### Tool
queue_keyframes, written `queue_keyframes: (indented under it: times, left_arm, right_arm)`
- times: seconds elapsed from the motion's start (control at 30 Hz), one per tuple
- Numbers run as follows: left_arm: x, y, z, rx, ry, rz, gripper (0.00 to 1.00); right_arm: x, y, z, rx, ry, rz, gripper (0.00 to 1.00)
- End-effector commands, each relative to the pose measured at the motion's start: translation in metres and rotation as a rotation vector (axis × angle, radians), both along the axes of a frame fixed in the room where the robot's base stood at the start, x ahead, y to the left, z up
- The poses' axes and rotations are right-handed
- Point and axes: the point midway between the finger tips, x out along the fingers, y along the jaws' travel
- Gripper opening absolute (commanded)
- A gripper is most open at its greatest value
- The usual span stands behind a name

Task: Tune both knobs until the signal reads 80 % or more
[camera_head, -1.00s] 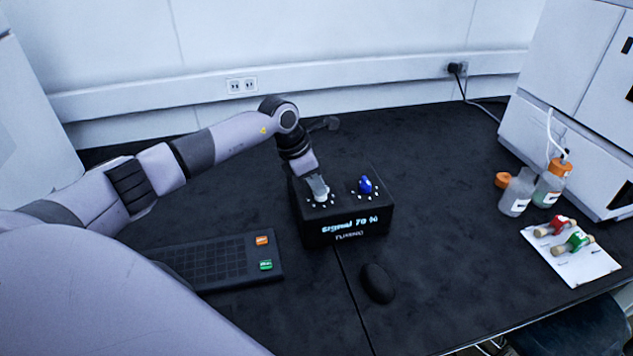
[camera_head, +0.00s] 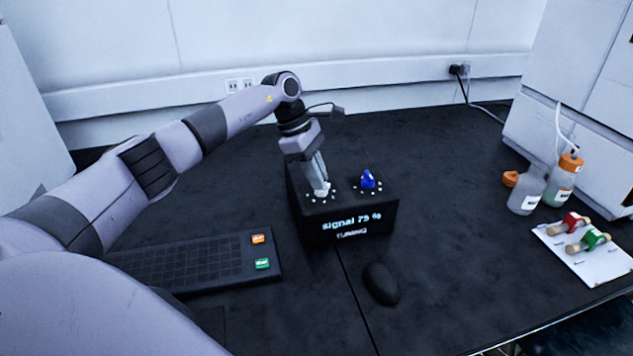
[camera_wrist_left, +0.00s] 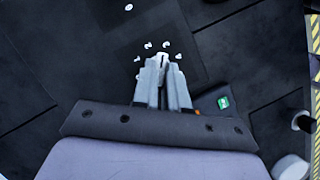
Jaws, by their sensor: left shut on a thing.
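A black tuning box (camera_head: 318,228) stands on the dark bench in the head view. Its front display reads "signal 79 %" with "TUNING" below, though the last digit is slightly blurred. A white knob (camera_head: 322,190) is on the left of its top, ringed by white dots. A blue knob (camera_head: 368,180) is on the right with its own dots, and nothing touches it. My left gripper (camera_head: 320,182) points down and is shut on the white knob. In the left wrist view, its fingers (camera_wrist_left: 163,66) meet around the knob, which they mostly hide. My right gripper is not in view.
A black keyboard (camera_head: 185,264) with orange and green keys lies left of the box. A black mouse (camera_head: 381,284) lies in front. Bottles (camera_head: 527,192) and a white card (camera_head: 585,262) with red and green-marked pieces are at the right.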

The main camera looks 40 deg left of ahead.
Motion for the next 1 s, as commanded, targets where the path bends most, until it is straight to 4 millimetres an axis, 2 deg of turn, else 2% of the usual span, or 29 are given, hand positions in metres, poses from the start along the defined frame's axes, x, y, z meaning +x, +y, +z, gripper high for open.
queue_keyframes:
  times: [0.33,0.83,0.9,0.93,1.0]
  left_arm:
    - [0.0021,0.0004,0.0008,0.0,-0.002,-0.136,0.0]
    - [0.0024,0.0008,0.0018,0.001,-0.004,-0.156,0.0]
    - [0.0023,0.0007,0.0017,0.001,-0.004,-0.155,0.29]
    - [0.0023,0.0007,0.0017,0.001,-0.004,-0.155,0.38]
    - [0.0022,0.0007,0.0014,0.0,-0.003,-0.156,0.38]
  right_arm:
    - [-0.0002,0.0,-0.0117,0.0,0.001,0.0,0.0]
    - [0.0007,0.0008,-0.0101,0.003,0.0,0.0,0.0]
    - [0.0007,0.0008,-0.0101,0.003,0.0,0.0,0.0]
    - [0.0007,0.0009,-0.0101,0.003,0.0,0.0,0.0]
    - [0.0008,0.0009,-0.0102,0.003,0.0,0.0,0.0]
